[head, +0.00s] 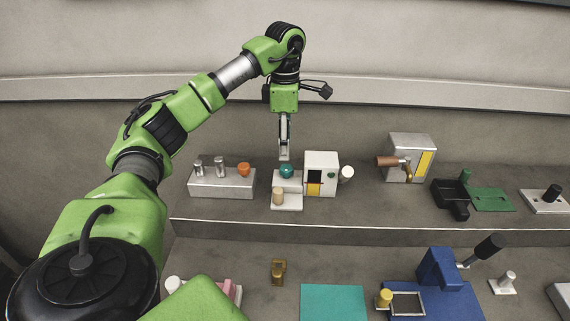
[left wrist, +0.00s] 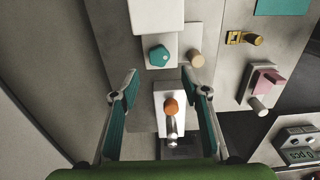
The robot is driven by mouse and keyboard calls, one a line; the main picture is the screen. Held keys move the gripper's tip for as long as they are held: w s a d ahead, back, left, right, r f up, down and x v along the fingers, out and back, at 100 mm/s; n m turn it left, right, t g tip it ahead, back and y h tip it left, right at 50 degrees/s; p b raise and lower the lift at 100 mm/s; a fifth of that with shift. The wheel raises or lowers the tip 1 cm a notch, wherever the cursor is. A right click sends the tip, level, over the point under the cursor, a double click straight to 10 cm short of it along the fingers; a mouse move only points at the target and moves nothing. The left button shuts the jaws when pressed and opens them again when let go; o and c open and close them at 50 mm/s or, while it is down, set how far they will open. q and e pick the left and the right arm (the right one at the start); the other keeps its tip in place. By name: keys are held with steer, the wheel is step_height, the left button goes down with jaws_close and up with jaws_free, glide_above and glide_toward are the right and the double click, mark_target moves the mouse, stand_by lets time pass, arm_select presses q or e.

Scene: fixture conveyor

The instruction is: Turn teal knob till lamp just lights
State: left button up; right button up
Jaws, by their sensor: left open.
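The teal knob (head: 286,170) sits on a small pale block on the raised shelf. It also shows in the left wrist view (left wrist: 159,56), with a faceted top and a small pale dot. My left gripper (head: 284,156) points down just above the knob in the head view. In the left wrist view my left gripper (left wrist: 160,72) is open, and the knob lies just beyond and between its fingertips, not gripped. A white box (head: 321,160) with a dark window and a yellow part stands right of the knob. I cannot tell which part is the lamp. My right gripper is not in view.
A grey block with an orange knob (head: 244,169) and metal posts stands close on the left. A tan peg (head: 278,196) stands in front of the teal knob. A metal box (head: 411,157) with a wooden handle is further right. The wall is behind.

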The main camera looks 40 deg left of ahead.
mark_target(285, 167)
arm_select(q)
step_height(285, 167, down, 7)
steer(key=shift+a+f+p, duration=0.1)
steer(key=shift+f+p, duration=0.05)
steer(key=shift+p, duration=0.35)
steer(key=c, duration=1.1)
